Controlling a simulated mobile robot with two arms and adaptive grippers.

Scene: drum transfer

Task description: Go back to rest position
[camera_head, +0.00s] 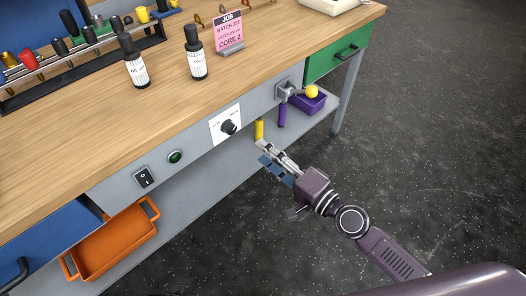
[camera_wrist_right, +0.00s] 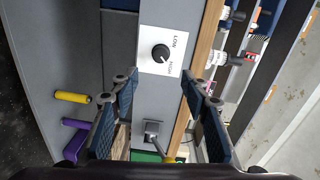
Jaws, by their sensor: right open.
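My right gripper (camera_head: 264,154) is open and empty in front of the workbench's grey front panel. It is below and to the right of the white dial plate with a black knob (camera_head: 229,127). In the right wrist view its two dark padded fingers (camera_wrist_right: 158,88) stand wide apart, with nothing between them but the panel behind. The knob (camera_wrist_right: 160,53) shows beyond the fingertips, marked LOW and HIGH. My left gripper is not in view.
The wooden bench top (camera_head: 110,95) carries two dark bottles (camera_head: 195,60) and a pink job card (camera_head: 229,34). A lever with a yellow ball (camera_head: 312,91) juts from the panel. An orange tray (camera_head: 112,243) sits below. The floor (camera_head: 430,140) at right is clear.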

